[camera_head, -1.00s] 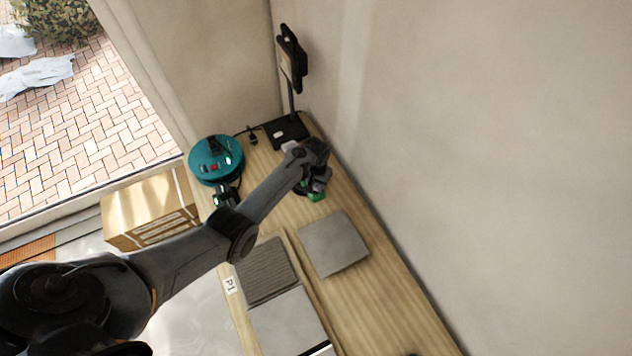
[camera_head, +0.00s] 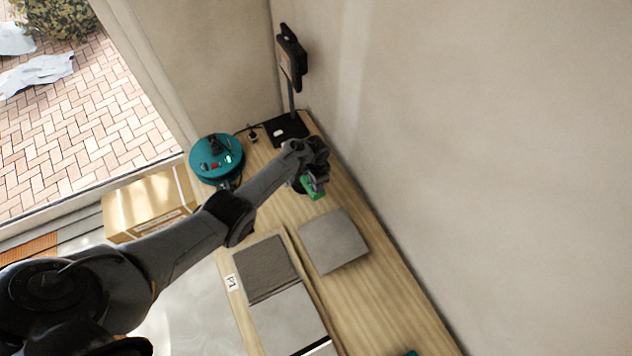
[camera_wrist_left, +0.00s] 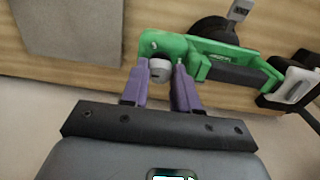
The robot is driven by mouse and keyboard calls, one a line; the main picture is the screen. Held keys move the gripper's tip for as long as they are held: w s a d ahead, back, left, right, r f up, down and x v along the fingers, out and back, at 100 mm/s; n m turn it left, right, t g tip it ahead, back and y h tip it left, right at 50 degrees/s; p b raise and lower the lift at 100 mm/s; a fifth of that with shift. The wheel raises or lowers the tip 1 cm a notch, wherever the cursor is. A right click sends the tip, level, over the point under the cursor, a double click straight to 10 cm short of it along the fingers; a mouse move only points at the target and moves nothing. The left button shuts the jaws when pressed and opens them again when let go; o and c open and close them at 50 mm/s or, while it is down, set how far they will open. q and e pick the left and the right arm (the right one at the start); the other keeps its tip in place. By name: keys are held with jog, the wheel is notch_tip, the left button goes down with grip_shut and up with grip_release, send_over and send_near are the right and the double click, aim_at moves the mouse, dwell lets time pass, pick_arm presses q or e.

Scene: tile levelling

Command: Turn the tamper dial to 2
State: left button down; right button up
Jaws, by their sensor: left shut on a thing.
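The green tamper (camera_wrist_left: 215,52) lies on the wooden bench and fills the top of the left wrist view, with a black part along its body. In the head view its green body (camera_head: 312,189) shows just below the end of my left arm. My left gripper (camera_wrist_left: 160,72) has its two purple fingers shut on a small grey dial (camera_wrist_left: 159,69) at the tamper's left end. The dial's markings cannot be read. In the head view the left gripper (camera_head: 314,177) is mostly hidden by its own wrist. My right gripper is not in view.
Grey tiles (camera_head: 332,241) lie on the bench (camera_head: 390,292). A teal round device (camera_head: 216,158) and a black screen stand (camera_head: 288,129) are at its far end. A cardboard box (camera_head: 148,204) is at left. A wall (camera_head: 450,150) borders the right side.

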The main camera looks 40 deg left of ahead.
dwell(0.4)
pick_arm(q)
jog(key=c, duration=0.8)
grip_release()
jog(key=shift+c, duration=0.2)
jog(key=shift+r, duration=0.35)
notch_tip(320, 180, up, 10)
jog(key=p, duration=0.3)
